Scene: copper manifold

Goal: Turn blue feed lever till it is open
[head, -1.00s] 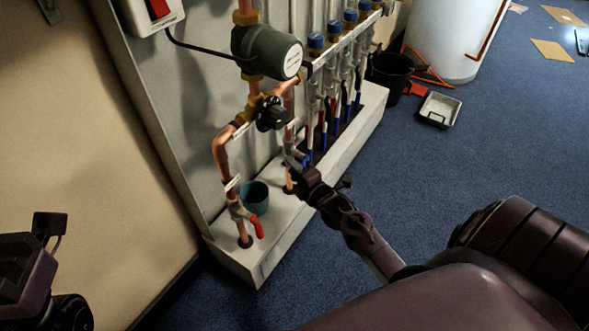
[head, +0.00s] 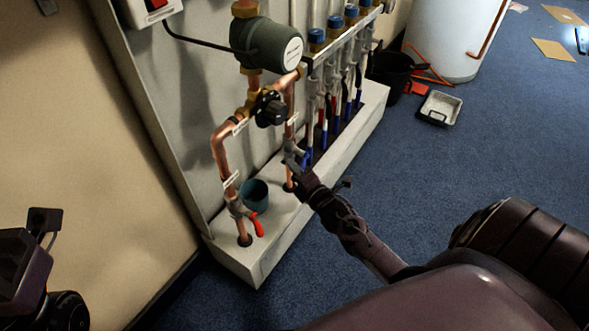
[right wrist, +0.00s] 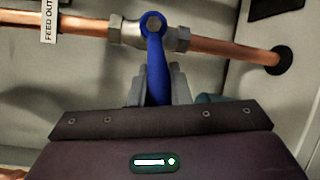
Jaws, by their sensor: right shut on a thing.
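The blue feed lever (right wrist: 156,68) sits on a metal valve (right wrist: 150,32) in a copper pipe with a "FEED OUT" tag (right wrist: 48,20). In the right wrist view the lever points across the pipe, roughly at a right angle to it. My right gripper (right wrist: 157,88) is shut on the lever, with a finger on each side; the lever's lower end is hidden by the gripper. In the head view my right gripper (head: 294,169) is at the valve on the feed pipe (head: 291,130), low on the board. My left gripper (head: 44,222) is at the lower left, its jaw state unclear.
A red lever (head: 257,225) is on the pipe to the left, near a teal cup (head: 255,194). A dark green pump (head: 265,48) and a black knob (head: 270,112) are above. Blue-capped valves line the manifold.

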